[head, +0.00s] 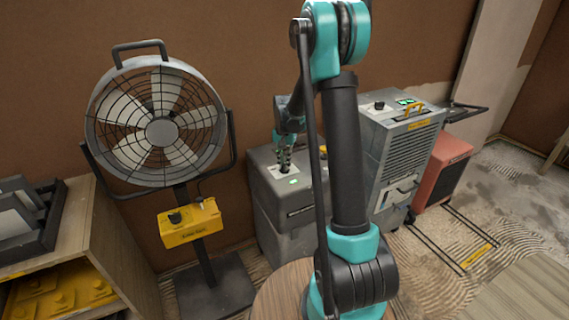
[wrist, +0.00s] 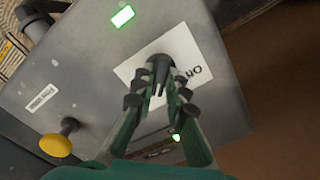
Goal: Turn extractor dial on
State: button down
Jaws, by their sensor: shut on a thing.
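The extractor looks to be the grey box (head: 264,198) on the floor in the middle of the head view, under my arm. Its black dial (wrist: 160,66) sits on a white label (wrist: 187,48) on the top face. My gripper (head: 285,163) reaches down onto that top. In the wrist view my gripper (wrist: 157,84) has its fingers closed on either side of the dial, shut on it. The fingers cover part of the label, so the marks and the dial's setting are hard to read. A green light (wrist: 122,17) glows on the top face.
A yellow knob (wrist: 56,140) stands on the same top face. A large fan (head: 160,130) with a yellow control box (head: 190,222) is at left. A grey unit (head: 400,145) and a red unit (head: 442,170) stand at right. A wall rises close behind.

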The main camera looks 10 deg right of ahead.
aim_at(284, 164)
jog(key=c, duration=1.5)
grip_release()
jog(key=shift+c, duration=0.2)
notch_tip(284, 164, up, 12)
jog(key=s+d+f+n+t, duration=0.1)
jog(key=s+f+n, duration=0.1)
jog(key=s, duration=0.8)
jog(key=s+d+f+n+t, duration=0.1)
jog(key=s+f, duration=0.2)
jog(key=s, duration=0.7)
jog(key=s+d+f+n+t, duration=0.2)
jog(key=s, duration=0.8)
jog(key=shift+s+f+n, duration=0.2)
jog(key=shift+f+n, duration=0.05)
jog(key=shift+n, duration=0.05)
